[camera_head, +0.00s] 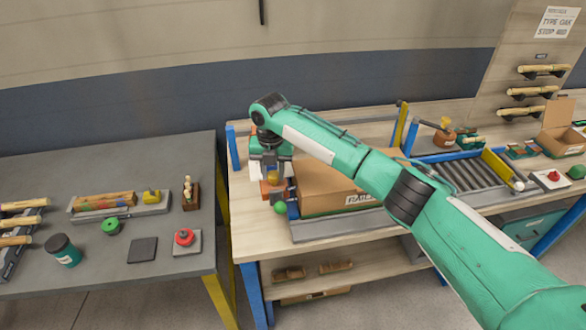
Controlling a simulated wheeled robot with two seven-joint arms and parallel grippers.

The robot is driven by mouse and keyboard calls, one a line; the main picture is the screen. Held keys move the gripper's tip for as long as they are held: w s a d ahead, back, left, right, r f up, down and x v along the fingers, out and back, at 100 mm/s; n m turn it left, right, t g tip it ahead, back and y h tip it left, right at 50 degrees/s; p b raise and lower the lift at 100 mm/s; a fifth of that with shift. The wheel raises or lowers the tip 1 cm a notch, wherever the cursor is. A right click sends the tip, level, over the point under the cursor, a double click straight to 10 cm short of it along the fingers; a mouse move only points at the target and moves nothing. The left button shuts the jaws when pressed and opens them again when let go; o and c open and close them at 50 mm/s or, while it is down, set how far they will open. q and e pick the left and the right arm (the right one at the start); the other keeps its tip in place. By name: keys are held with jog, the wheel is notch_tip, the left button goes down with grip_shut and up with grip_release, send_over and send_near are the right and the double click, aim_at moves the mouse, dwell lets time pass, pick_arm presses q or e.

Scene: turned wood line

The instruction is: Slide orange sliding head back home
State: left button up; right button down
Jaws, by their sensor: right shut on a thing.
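The orange sliding head (268,190) is at the left end of the light wooden bench, just left of a cardboard box. A small yellow-brown knob shows at its top. My right arm reaches in from the right across the bench, over the box. My right gripper (272,174) points down over the sliding head and is shut on it, at or near the knob. The exact contact is too small to see clearly. My left gripper is not in view.
The cardboard box (325,188) lies close to the right of the head, on a grey track (338,226). A green ball knob (280,208) is in front. A grey bench (120,250) with small parts stands left, and a roller conveyor (462,174) lies right.

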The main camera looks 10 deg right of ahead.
jog(key=shift+a, duration=1)
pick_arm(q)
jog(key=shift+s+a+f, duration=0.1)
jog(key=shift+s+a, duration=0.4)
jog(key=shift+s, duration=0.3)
pick_arm(e)
jog(key=shift+a, duration=0.15)
jog(key=c, duration=1.1)
grip_release()
jog(key=shift+a, duration=0.1)
jog(key=shift+o, duration=0.5)
jog(key=shift+a, duration=0.1)
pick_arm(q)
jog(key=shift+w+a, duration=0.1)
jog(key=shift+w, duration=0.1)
